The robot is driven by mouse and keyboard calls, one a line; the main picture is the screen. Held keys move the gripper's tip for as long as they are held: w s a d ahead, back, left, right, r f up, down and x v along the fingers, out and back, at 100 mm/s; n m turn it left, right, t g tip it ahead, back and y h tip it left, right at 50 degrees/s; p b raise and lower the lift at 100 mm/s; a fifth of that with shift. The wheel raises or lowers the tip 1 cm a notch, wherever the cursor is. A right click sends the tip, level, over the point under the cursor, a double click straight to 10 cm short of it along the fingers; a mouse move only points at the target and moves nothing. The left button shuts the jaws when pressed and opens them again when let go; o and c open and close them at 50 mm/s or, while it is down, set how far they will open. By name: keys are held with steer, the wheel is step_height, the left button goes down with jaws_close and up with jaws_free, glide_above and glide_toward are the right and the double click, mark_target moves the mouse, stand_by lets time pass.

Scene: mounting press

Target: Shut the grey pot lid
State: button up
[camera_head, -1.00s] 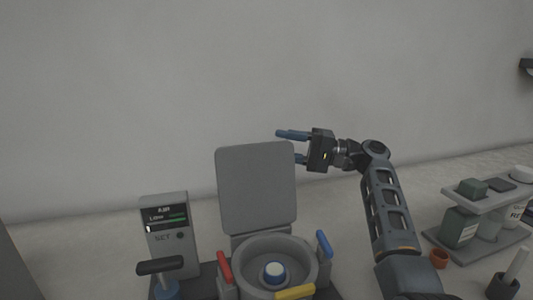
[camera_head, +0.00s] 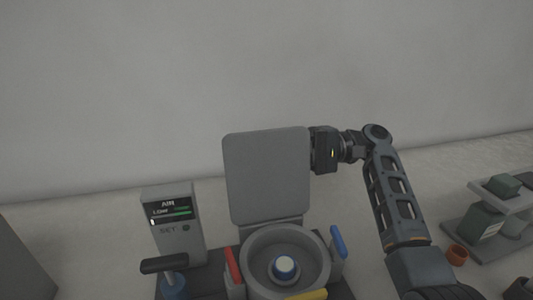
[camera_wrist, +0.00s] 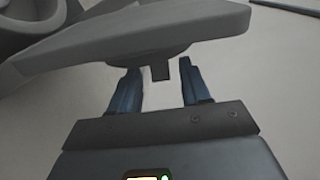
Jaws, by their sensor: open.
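The grey pot lid (camera_head: 268,175) stands open, roughly upright, at the back of the grey round pot (camera_head: 252,262). My gripper (camera_head: 324,150) is at the lid's upper right edge, and its fingers are hidden behind the lid in the head view. In the wrist view my gripper (camera_wrist: 158,76) is open, with two blue fingers apart. The lid (camera_wrist: 130,35) crosses that view just beyond the fingertips. A small dark tab on the lid's face shows between the fingers. I cannot tell whether the fingers touch the lid.
A grey control box (camera_head: 172,228) with a screen and a black-topped lever (camera_head: 164,264) stand left of the pot. Red (camera_head: 233,266), blue (camera_head: 338,242) and yellow (camera_head: 308,295) handles surround it. An orange cup (camera_head: 457,255) and a rack with containers (camera_head: 480,222) stand at right.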

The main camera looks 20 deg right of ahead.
mark_target(267, 157)
steer(key=shift+w+a, duration=0.2)
steer(key=shift+a, duration=0.9)
steer(key=shift+w+a, duration=0.2)
steer(key=shift+a, duration=0.85)
jaws_close()
